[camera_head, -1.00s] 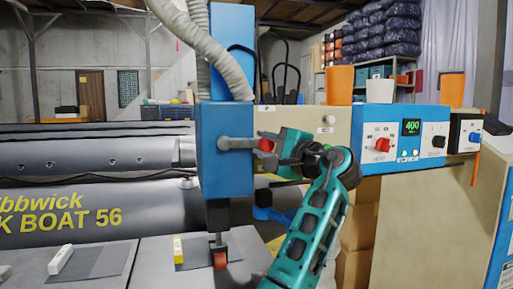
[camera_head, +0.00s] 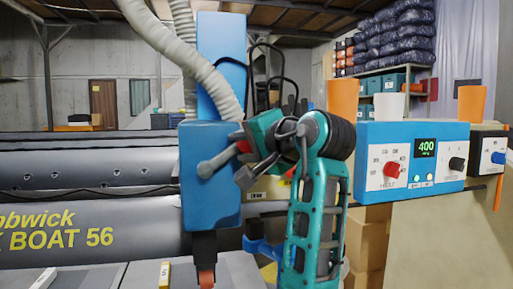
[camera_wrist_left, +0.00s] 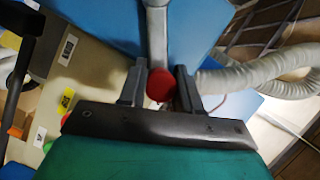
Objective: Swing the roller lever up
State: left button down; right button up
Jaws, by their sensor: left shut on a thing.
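The roller lever (camera_head: 220,160) is a grey bar with a red knob (camera_head: 243,146), mounted on the blue machine head (camera_head: 210,205). It tilts up to the right from its pivot. My left gripper (camera_head: 246,157) has its fingers around the knob end. In the left wrist view, the red knob (camera_wrist_left: 160,86) sits between the two dark fingers of the gripper (camera_wrist_left: 160,92), and the grey lever (camera_wrist_left: 157,35) runs away from it toward the blue head. A small orange roller (camera_head: 206,277) shows below the head. My right gripper is not in view.
A blue control box (camera_head: 412,157) with a red knob and a green display reading 400 stands right of my arm. Orange cups (camera_head: 343,100) stand behind it. A ribbed hose (camera_head: 205,60) hangs by the head. A grey boat tube (camera_head: 120,215) lies left.

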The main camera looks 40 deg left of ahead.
pick_arm(q)
jog(key=shift+r, duration=0.4)
jog(key=shift+s, duration=0.1)
jog(key=c, duration=0.9)
grip_release()
jog(key=shift+c, duration=0.2)
jog(key=shift+o, duration=0.7)
jog(key=shift+f, duration=0.2)
jog(key=b+v, duration=0.1)
jog(key=v, duration=1.2)
